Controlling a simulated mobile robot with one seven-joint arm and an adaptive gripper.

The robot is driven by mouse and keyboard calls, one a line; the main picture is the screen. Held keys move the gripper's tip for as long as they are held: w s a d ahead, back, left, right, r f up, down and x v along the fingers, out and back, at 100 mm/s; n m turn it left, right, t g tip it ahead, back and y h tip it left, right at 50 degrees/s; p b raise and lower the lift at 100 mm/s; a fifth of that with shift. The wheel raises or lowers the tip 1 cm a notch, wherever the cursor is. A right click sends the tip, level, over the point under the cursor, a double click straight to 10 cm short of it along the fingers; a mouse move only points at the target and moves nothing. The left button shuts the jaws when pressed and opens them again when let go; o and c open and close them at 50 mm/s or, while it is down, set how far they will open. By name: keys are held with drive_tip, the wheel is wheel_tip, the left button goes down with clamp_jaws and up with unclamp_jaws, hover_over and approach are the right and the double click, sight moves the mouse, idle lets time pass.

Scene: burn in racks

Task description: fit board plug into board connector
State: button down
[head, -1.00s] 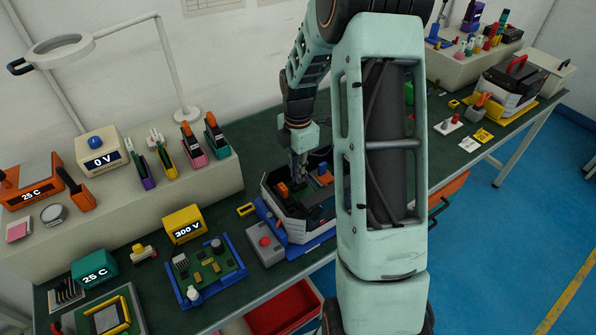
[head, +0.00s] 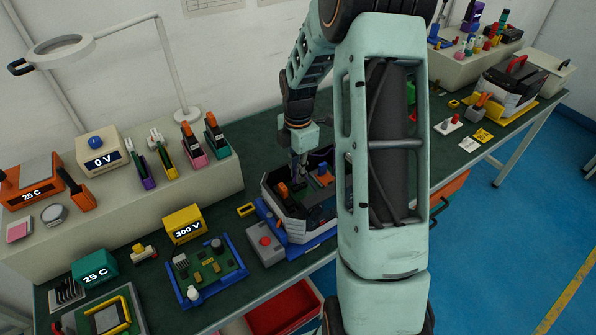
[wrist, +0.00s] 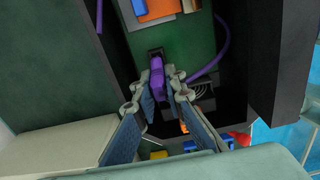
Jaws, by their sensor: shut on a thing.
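My gripper (wrist: 160,92) is shut on a purple plug (wrist: 157,78) in the wrist view. A purple cable (wrist: 213,58) runs beside it. The far end of the plug is at a small dark connector (wrist: 155,53) at the edge of a green board (wrist: 175,38). I cannot tell how far the plug sits in it. In the head view my gripper (head: 298,178) reaches down into an open dark housing with pale walls (head: 296,230). The plug and connector are too small or hidden to make out there.
Housing walls (wrist: 279,50) stand close to my gripper in the wrist view. In the head view, a grey box with a red button (head: 265,242) stands left of the housing, and a circuit board in a blue frame (head: 208,268) lies further left. My arm hides the bench behind it.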

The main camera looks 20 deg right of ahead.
drive_tip(key=shift+f+b, duration=0.8)
drive_tip(key=shift+f, duration=0.35)
drive_tip(key=c, duration=1.9)
unclamp_jaws()
